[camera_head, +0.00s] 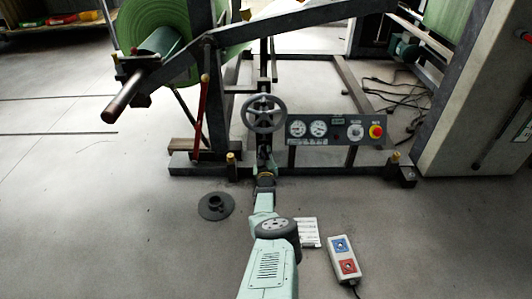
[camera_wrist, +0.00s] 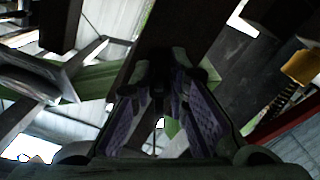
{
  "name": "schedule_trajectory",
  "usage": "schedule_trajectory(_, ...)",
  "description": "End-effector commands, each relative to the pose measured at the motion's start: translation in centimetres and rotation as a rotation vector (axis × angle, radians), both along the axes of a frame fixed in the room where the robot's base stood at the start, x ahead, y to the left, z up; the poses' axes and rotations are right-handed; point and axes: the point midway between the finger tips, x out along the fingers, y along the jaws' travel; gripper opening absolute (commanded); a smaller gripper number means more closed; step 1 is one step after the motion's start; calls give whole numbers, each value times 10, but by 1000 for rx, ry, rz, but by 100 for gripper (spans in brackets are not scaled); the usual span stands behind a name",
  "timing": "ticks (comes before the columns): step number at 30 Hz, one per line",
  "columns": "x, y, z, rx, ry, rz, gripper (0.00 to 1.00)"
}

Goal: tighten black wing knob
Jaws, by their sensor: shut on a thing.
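My gripper (camera_head: 265,164) is at the machine's frame, just below a grey handwheel (camera_head: 264,113) and left of the gauge panel. In the wrist view, the two purple-padded fingers of my gripper (camera_wrist: 162,66) reach up towards a dark beam (camera_wrist: 160,30) and are shut on a small dark thing between their tips. I take this for the black wing knob. Its shape and wings are mostly hidden by the fingers and shadow, and in the head view my arm and gripper cover it. I cannot tell how tight it sits.
A gauge panel (camera_head: 337,130) with a red stop button (camera_head: 376,131) stands close on the right. A green roll (camera_head: 160,25) and its shaft (camera_head: 125,95) hang at upper left. A black round base (camera_head: 216,206) and a two-button box (camera_head: 344,257) lie on the floor, which is open at left.

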Motion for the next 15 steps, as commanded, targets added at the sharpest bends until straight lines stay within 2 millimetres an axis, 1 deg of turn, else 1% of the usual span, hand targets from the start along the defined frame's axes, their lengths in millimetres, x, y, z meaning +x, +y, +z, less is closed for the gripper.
schedule_trajectory(1,0,3,0,32,-3,4,0)
schedule_trajectory(6,0,3,0,123,-2,3,0)
schedule_trajectory(15,0,4,0,200,-2,2,0)
